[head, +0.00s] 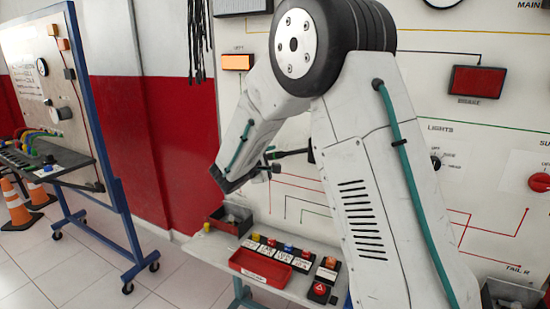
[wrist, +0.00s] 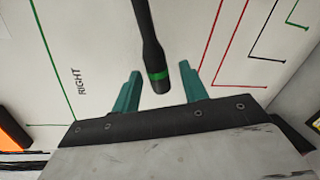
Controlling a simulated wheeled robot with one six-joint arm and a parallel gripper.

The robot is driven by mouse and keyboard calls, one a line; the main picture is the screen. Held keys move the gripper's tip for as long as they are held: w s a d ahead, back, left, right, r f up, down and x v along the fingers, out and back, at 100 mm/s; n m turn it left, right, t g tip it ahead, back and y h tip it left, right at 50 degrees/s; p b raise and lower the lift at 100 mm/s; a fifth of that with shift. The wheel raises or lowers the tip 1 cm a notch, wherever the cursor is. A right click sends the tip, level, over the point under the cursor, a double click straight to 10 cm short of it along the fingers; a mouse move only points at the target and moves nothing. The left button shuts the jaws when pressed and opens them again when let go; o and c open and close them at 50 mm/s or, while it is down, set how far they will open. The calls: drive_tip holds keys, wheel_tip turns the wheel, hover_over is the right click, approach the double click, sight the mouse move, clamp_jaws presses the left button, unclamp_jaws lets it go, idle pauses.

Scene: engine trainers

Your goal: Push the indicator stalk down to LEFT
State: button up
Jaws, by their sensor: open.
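The indicator stalk (head: 290,153) is a dark rod standing out from the white trainer panel, its base partly hidden by my arm. In the wrist view the stalk (wrist: 152,45) is black with a green band near its rounded end. My gripper (wrist: 158,78) is open, with one teal finger on each side of the stalk's end. I see gaps on both sides; the jaws are not closed on it. In the head view my gripper (head: 268,162) is beside the stalk's free end.
A bench with a red tray (head: 260,268), labelled switches and a dark bin (head: 231,217) stands below my gripper. An orange lamp (head: 237,62) and a red lamp (head: 478,82) are on the panel. Another trainer stand (head: 110,175) is at the left, with floor between.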

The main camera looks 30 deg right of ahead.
drive_tip(key=shift+v, duration=2.8)
drive_tip(key=s+d+f+m+g+y, duration=0.15)
drive_tip(key=s+g, duration=0.25)
drive_tip(key=s, duration=0.5)
drive_tip(key=s+f+m+g+y, duration=0.2)
drive_tip(key=s+m+g, duration=0.15)
drive_tip(key=s, duration=0.55)
drive_tip(key=s+a+r+m+y, duration=0.1)
drive_tip(key=s+a+y, duration=0.2)
drive_tip(key=s, duration=0.4)
drive_tip(key=s+a+r+m+y, duration=0.2)
drive_tip(key=s+a+y, duration=0.1)
drive_tip(key=s, duration=0.5)
drive_tip(key=s+a+r+m+y, duration=0.2)
drive_tip(key=s+a+y, duration=0.1)
drive_tip(key=s, duration=0.5)
drive_tip(key=shift+s+a+r+t+y, duration=0.15)
drive_tip(key=shift+s+a+t+y, duration=0.15)
drive_tip(key=shift+y, duration=0.55)
